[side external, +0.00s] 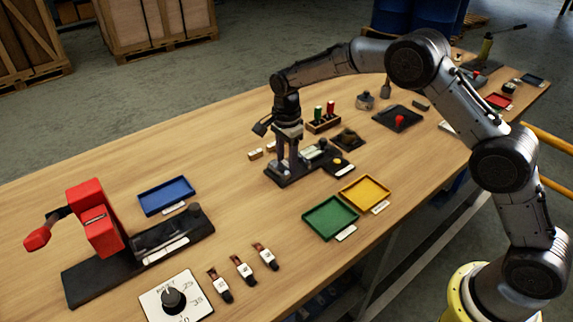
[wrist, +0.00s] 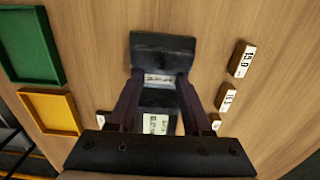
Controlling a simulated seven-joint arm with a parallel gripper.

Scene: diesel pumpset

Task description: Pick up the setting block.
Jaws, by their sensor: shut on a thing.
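My gripper (side external: 284,168) points down over a dark base plate (side external: 303,176) at the middle of the bench. In the wrist view my gripper's two fingers (wrist: 158,92) stand apart and are shut on a dark block between them, which I take to be the setting block (wrist: 158,98). A white label shows near it. A wider dark part (wrist: 163,48) with a small label lies just beyond the fingertips. The fingers hide much of the block in the side view, and I cannot tell whether it touches the base plate.
Several small blocks with white number labels (wrist: 243,59) lie right of my gripper in the wrist view. A green tray (side external: 331,217) and a yellow tray (side external: 364,193) lie in front. A red-handled fixture (side external: 95,218) and blue tray (side external: 166,195) stand left. A rack (side external: 323,124) stands behind.

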